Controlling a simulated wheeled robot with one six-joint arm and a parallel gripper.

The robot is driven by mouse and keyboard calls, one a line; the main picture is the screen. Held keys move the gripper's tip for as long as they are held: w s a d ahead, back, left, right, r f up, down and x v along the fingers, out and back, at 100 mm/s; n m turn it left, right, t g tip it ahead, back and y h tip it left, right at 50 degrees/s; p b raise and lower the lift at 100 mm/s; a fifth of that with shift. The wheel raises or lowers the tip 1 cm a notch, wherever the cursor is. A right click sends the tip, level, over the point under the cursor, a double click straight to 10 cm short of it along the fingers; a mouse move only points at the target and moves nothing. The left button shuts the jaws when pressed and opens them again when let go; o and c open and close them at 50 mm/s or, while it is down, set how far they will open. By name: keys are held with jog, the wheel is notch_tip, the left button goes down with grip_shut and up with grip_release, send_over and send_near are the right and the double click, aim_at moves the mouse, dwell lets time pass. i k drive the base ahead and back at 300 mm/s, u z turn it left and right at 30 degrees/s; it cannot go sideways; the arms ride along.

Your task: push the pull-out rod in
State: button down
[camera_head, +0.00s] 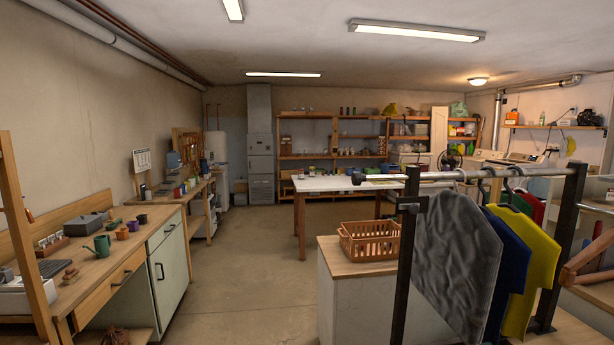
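A metal rod (440,176) runs across the top of a dark-framed clothes rack (404,270) at the right. Its rounded left end (358,178) sticks out past the rack's left post. Dark hooks hang from the rod's right part. I take it for the pull-out rod; no other rod of that kind stands out. My gripper is not in view, so its state does not show.
Grey (455,255), blue (513,262) and yellow (532,270) garments hang below the rod. An orange basket (369,241) sits on a counter (345,268) left of the rack. Open floor (255,265) lies left of this counter; a workbench (100,252) lines the left wall.

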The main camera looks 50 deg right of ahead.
aim_at(357, 178)
jog(key=z, duration=0.55)
jog(key=i, duration=0.85)
jog(key=z, duration=0.8)
